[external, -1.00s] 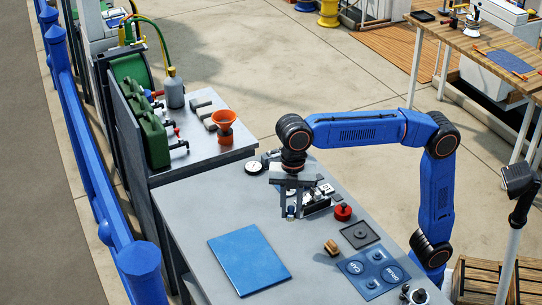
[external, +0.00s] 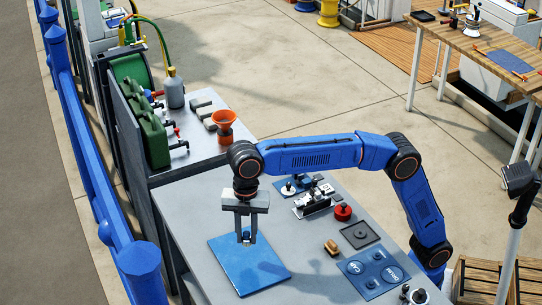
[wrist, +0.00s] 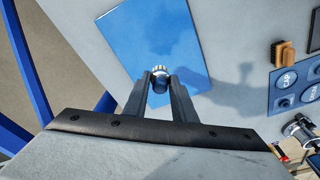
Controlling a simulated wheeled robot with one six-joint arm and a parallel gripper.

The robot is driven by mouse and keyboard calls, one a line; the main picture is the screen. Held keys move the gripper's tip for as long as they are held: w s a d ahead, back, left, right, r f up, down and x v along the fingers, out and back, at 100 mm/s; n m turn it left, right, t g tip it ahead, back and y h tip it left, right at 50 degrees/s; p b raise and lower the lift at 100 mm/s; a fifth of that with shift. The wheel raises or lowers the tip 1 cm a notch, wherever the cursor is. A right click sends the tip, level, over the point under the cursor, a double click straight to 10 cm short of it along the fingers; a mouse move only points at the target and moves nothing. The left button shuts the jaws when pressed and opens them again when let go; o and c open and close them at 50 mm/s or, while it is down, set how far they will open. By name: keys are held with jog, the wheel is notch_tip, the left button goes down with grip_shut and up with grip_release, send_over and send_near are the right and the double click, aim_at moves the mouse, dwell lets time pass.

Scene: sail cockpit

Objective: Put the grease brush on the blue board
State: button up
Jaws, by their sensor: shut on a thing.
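The blue board (external: 258,270) lies flat on the grey bench; it also shows in the wrist view (wrist: 130,30). My gripper (external: 246,240) points down over the far part of the board.
A brown block (external: 331,247), a red knob-like piece (external: 342,211), a dark square plate (external: 361,235) and a blue labelled panel (external: 372,275) sit to the right. Metal parts (external: 312,203) lie behind. An orange funnel (external: 223,120) stands on the farther bench. The board's near part is clear.

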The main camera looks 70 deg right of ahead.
jog(key=shift+f, duration=3.25)
jog(key=shift+f, duration=0.15)
jog(key=o, duration=1)
jog(key=shift+o, duration=0.2)
jog(key=r, duration=0.4)
jog(key=d+r, duration=0.1)
jog(key=r, duration=0.7)
jog(key=shift+w+d, duration=0.15)
jog(key=shift+d, duration=0.1)
jog(key=shift+r, duration=0.1)
